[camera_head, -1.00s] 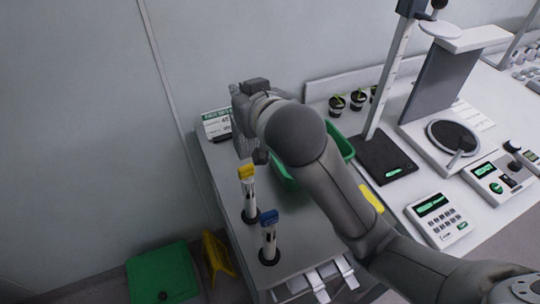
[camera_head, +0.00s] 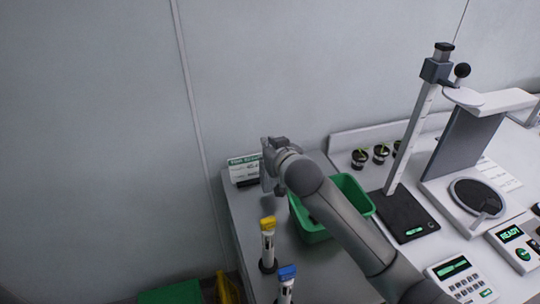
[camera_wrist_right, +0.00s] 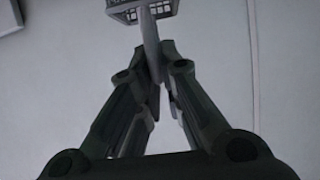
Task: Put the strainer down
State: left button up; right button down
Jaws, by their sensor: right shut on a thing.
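The strainer (camera_wrist_right: 143,9) shows at the top of the right wrist view as a grey lattice basket with a slim handle. My right gripper (camera_wrist_right: 154,68) is shut on that handle, and the basket is partly cut off by the frame's top edge. In the head view my right gripper (camera_head: 274,170) is at the back of the left-hand table, just right of a small sign and by the left rim of a green tub (camera_head: 357,185). The strainer is not clear there. Whether it touches anything cannot be told. My left gripper is not in view.
The small display sign (camera_head: 243,168) stands by the wall. A yellow-capped tube (camera_head: 268,245) and a blue-capped tube (camera_head: 287,286) stand nearer. A dark-based post stand (camera_head: 405,215), small potted seedlings (camera_head: 380,154) and instruments (camera_head: 515,243) are to the right.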

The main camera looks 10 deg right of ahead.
jog(key=shift+f+p, duration=0.6)
jog(key=shift+f, duration=1.15)
jog(key=c, duration=1.6)
grip_release()
